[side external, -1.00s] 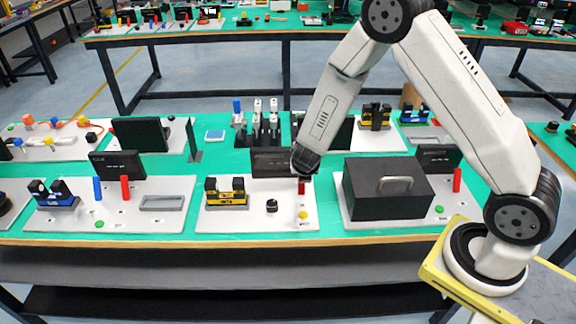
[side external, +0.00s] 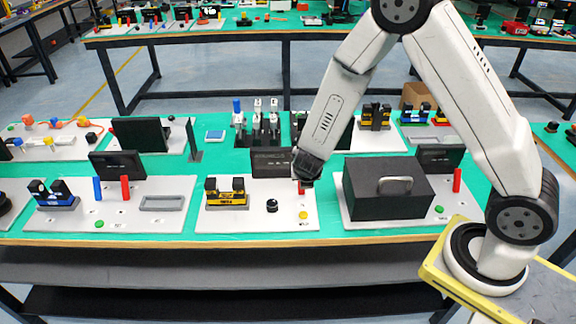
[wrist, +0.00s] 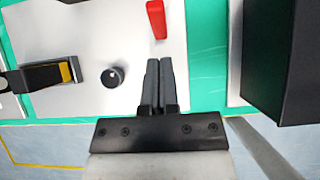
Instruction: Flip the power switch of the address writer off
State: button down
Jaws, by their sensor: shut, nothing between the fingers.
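The middle white panel (side external: 262,222) carries a yellow-and-black mini conveyor (side external: 226,194), a black knob (side external: 272,206), a red upright lever (side external: 302,188) and a yellow button (side external: 303,215). No label is legible, so I cannot tell for certain which part is the address writer's power switch. In the wrist view the red lever (wrist: 156,19) stands just beyond my fingertips, slightly left of them. My gripper (wrist: 159,62) is shut and empty, over the panel right of the knob (wrist: 112,77). In the side view my wrist partly hides the lever, and the fingers are not clear.
A black box with a metal handle (side external: 388,190) stands right of the panel; its wall (wrist: 282,60) shows close by in the wrist view. A dark screen (side external: 270,162) stands behind the panel. Another panel with blue and red levers (side external: 125,189) lies to the left.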

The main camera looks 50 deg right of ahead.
jog(key=w+d+r+v, duration=0.1)
jog(key=v, duration=0.8)
jog(key=shift+r, duration=0.3)
dwell(0.3)
jog(key=s+r+m+g+y, duration=0.1)
jog(key=s+m+y, duration=0.35)
jog(key=m, duration=0.95)
jog(key=s+r+m+g+y, duration=0.1)
jog(key=s+m, duration=0.6)
jog(key=m, duration=0.6)
jog(key=w+d+f+n+g+h, duration=0.1)
jog(key=w+f+n+h, duration=0.1)
jog(key=w+n, duration=0.7)
jog(key=w+f, duration=0.1)
jog(key=w, duration=0.3)
jog(key=shift+d+f, duration=0.15)
jog(key=shift+d, duration=0.05)
